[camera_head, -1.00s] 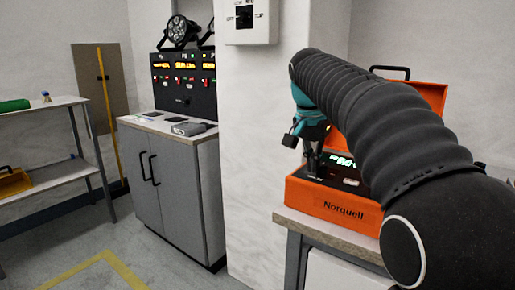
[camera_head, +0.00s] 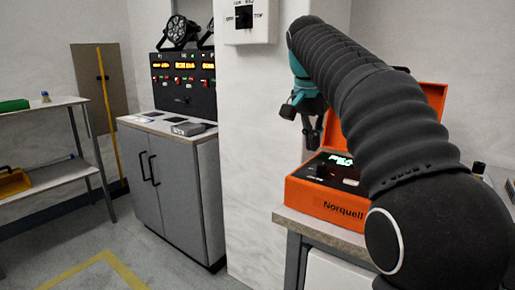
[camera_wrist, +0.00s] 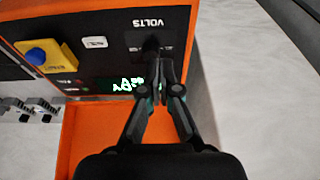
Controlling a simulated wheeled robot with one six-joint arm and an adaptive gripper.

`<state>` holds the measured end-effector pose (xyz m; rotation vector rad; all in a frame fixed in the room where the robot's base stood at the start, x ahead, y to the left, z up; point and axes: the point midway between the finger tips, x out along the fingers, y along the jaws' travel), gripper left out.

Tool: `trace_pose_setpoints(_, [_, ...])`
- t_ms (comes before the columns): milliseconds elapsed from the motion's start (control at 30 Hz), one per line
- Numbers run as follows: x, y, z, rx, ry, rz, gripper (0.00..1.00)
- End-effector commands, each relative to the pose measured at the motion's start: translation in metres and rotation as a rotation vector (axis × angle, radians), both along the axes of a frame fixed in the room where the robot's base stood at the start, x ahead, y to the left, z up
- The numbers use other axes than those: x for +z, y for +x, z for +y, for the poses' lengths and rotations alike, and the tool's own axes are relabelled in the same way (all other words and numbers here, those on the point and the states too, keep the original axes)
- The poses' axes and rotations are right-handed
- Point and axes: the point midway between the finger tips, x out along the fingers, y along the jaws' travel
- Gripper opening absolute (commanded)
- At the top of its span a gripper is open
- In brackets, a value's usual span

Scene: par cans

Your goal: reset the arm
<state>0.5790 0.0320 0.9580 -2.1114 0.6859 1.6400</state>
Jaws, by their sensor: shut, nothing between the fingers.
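My gripper (camera_head: 309,130) hangs from the black ribbed arm, above the open orange case (camera_head: 318,203) marked "Norquell". In the wrist view my gripper (camera_wrist: 158,68) is shut, with its fingers close together and nothing held. Its tips overlap the panel's VOLTS area, where a dark knob (camera_wrist: 151,45) shows behind them. A green lit display (camera_wrist: 122,85) is partly hidden by the fingers. In the head view there is a clear gap between the fingertips and the case.
The case stands on a bench (camera_head: 325,231) beside a white pillar (camera_head: 256,160) with a switch box (camera_head: 250,22). A grey cabinet (camera_head: 182,190) is farther left.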

Motion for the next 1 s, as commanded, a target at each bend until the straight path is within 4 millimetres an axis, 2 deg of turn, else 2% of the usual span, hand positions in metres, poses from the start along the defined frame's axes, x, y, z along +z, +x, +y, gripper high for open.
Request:
trace_pose_setpoints(333, [0.003, 0.0, 0.0, 0.0, 0.0, 0.0, 0.0])
trace_pose_setpoints(467, [0.002, -0.008, -0.003, 0.02, 0.0, -0.005, 0.0])
trace_pose_setpoints(567, [-0.002, -0.025, -0.008, 0.064, 0.0, -0.018, 0.0])
trace_pose_setpoints(767, [-0.026, -0.077, -0.019, 0.201, -0.001, -0.056, 0.0])
trace_pose_setpoints(1000, [-0.075, -0.147, -0.027, 0.358, -0.012, -0.112, 0.0])
